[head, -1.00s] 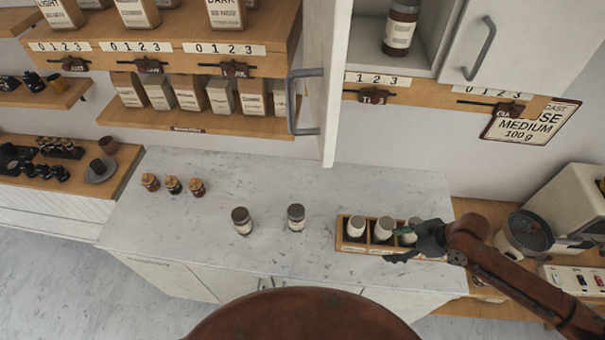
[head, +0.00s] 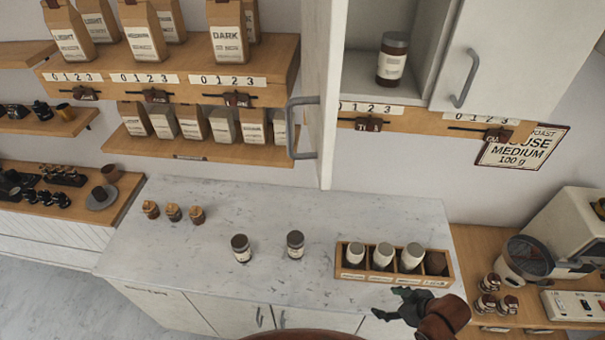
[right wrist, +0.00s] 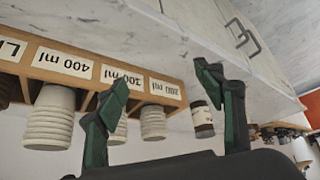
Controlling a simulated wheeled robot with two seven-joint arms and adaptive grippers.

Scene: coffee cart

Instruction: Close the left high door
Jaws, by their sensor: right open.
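The left high door (head: 325,70) of the wall cabinet stands swung out and is seen nearly edge-on in the head view. Its grey bar handle (head: 291,128) sits near its lower end, on the left-facing side. The open compartment holds a dark-lidded jar (head: 393,60). My right gripper (head: 390,303) is low in the head view, in front of the counter edge and far below the door. In the right wrist view its green-padded fingers (right wrist: 163,88) are apart with nothing gripped. The door is not in the right wrist view. My left gripper is not in view.
The right high door (head: 500,60) is shut. A wooden rack (head: 347,275) of white cups stands on the counter near my right gripper. Bag shelves (head: 220,85) lie left of the door.

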